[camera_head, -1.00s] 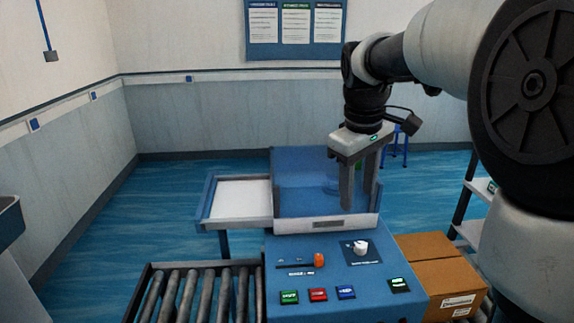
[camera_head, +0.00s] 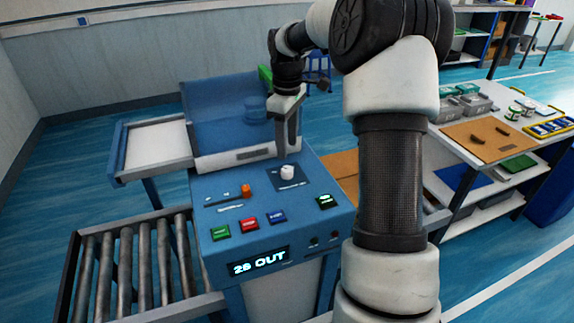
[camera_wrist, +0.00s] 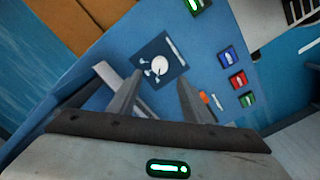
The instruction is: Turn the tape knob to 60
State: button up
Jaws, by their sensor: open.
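The tape knob is a white round knob (camera_head: 287,172) on a dark square plate on the blue machine's sloped panel. In the wrist view the knob (camera_wrist: 160,67) shows with white marks on its plate, ahead of and between the fingers. I cannot read the marks. My gripper (camera_head: 287,152) hangs just behind and above the knob in the head view, apart from it. In the wrist view its two fingers (camera_wrist: 158,86) are spread and empty.
An orange slider (camera_head: 245,191) and green (camera_head: 220,233), red (camera_head: 249,224) and blue (camera_head: 276,216) buttons sit beside the knob. A roller conveyor (camera_head: 135,265) stands left. A cardboard box (camera_head: 345,172) and shelves with trays stand right.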

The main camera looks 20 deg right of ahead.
aim_at(287, 168)
notch_tip(287, 168, down, 8)
jog(key=shift+r, duration=0.15)
jog(key=c, duration=1.1)
jog(key=shift+o, duration=0.2)
jog(key=shift+m, duration=0.4)
jog(key=m, duration=0.3)
jog(key=shift+m, duration=2.5)
jog(key=shift+w+r, duration=0.1)
